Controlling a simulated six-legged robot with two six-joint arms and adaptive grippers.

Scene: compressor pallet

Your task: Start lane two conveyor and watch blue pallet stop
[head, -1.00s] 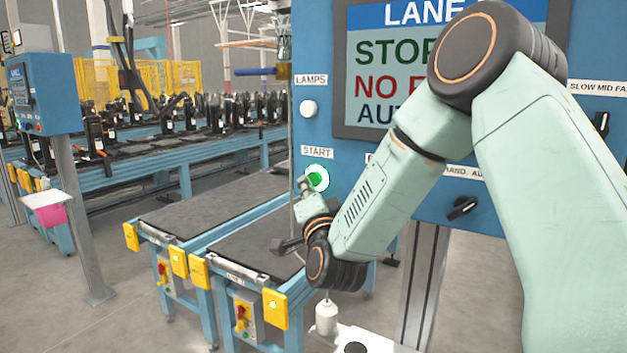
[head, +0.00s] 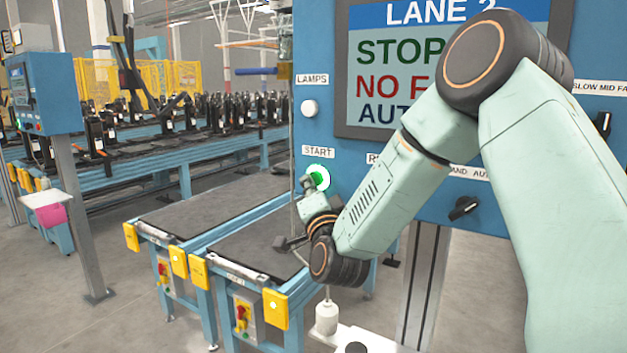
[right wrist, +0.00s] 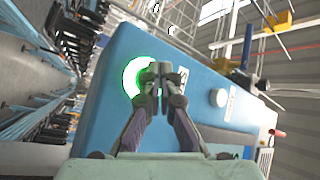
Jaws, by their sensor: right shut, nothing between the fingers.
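The blue lane 2 control panel (head: 468,214) fills the right of the head view. Its screen (head: 372,75) reads "LANE 2", "STOP" and "AUT", partly hidden by my right arm. The green start button (head: 318,178) sits under the "START" label. My right gripper (head: 306,186) is shut and empty, its tips right at the button. In the right wrist view the button (right wrist: 130,76) glows green beside the fingertips (right wrist: 160,70); I cannot tell whether they touch it. Grey conveyor lanes (head: 262,243) stand left of the panel. I see no blue pallet. My left gripper is out of view.
A white lamps button (head: 309,108) sits above the start button, and a black rotary knob (head: 463,208) is lower right. A second blue panel (head: 43,93) stands at far left. Long conveyors with black units (head: 100,140) run behind. Grey floor lies open at lower left.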

